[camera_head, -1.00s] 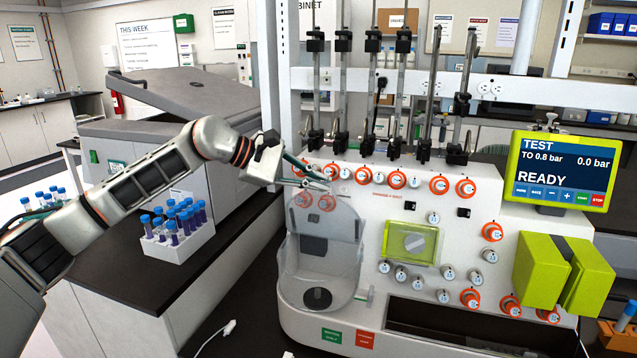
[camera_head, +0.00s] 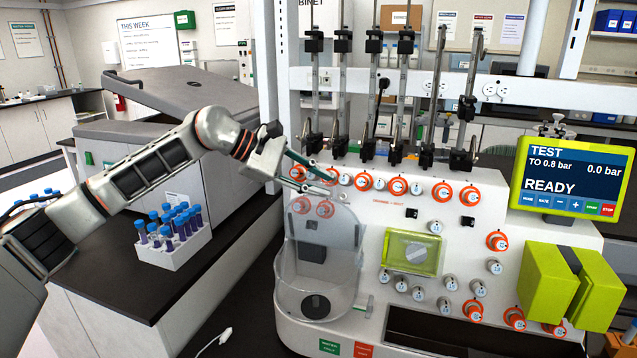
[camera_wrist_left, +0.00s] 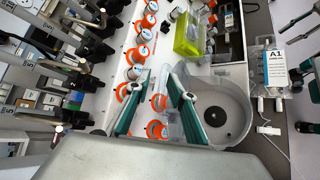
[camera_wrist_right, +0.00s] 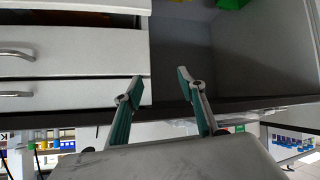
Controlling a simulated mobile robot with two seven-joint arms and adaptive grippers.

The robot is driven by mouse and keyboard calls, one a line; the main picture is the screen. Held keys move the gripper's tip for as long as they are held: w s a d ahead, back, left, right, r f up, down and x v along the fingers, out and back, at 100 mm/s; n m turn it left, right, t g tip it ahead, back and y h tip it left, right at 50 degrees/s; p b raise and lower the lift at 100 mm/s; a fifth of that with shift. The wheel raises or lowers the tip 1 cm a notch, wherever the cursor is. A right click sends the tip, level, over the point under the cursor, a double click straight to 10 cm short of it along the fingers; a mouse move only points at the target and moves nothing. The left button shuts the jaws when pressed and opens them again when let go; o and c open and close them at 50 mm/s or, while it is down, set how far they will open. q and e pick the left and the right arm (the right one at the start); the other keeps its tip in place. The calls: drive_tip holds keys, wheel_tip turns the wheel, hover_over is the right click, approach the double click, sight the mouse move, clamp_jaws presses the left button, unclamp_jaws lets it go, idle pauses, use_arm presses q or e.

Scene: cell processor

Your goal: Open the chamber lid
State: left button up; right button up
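The clear chamber (camera_head: 290,300) is at the left front of the white cell processor (camera_head: 450,225); its round bowl and dark disc also show in the left wrist view (camera_wrist_left: 238,102). A transparent lid panel (camera_head: 338,238) stands upright behind the bowl, against the machine's front, so the bowl looks uncovered from above. My left gripper (camera_head: 322,191) is above the panel's top edge, near orange-ringed knobs. Its fingers are apart with nothing clearly held between them; contact with the panel cannot be told. My right gripper (camera_wrist_right: 159,76) is open and empty, facing drawers, outside the head view.
A white rack (camera_head: 172,255) of blue-capped tubes stands on the dark bench at left. Metal rods with black clamps (camera_head: 370,148) rise behind the knobs. A screen (camera_head: 572,178) reads READY. A green block (camera_head: 565,285) sits at right. A white cable lies on the bench.

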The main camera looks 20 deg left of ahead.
use_arm(q)
drive_tip(key=shift+f, duration=0.15)
drive_tip(key=v, duration=1.2)
drive_tip(key=shift+d, duration=0.1)
